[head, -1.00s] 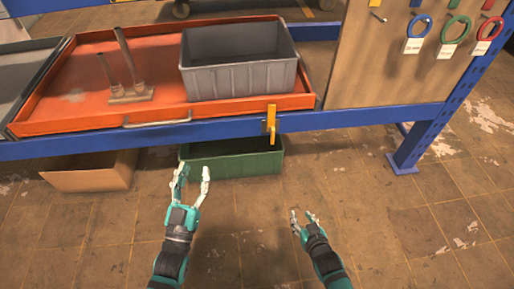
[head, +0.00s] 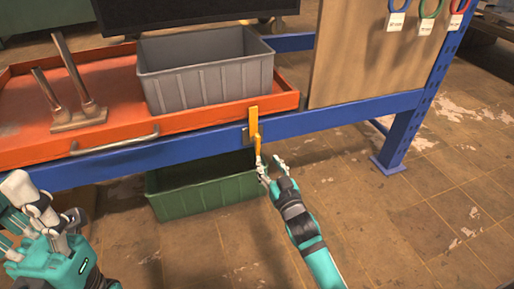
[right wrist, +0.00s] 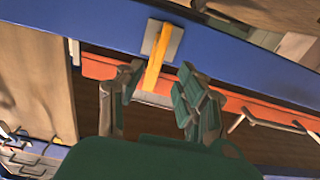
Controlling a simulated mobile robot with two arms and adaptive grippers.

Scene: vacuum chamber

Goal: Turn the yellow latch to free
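The yellow latch (head: 255,125) is mounted on the blue front beam, in front of the orange tray's right end. It hangs upright, its lower end below its grey plate. My right gripper (head: 271,166) is open just below and to the right of the latch's lower end. In the right wrist view the latch (right wrist: 154,58) reaches toward the gap between the open fingers of my right gripper (right wrist: 158,88); I cannot tell whether they touch it. My left gripper (head: 35,215) is at the lower left, large and close to the camera, away from the latch; its fingers look spread.
The orange tray (head: 112,140) carries a grey bin (head: 205,85) and a metal piece with two upright posts (head: 78,100). A green bin (head: 205,190) stands under the beam. A blue post (head: 405,135) and a wooden board (head: 360,60) are at the right. The floor in front is clear.

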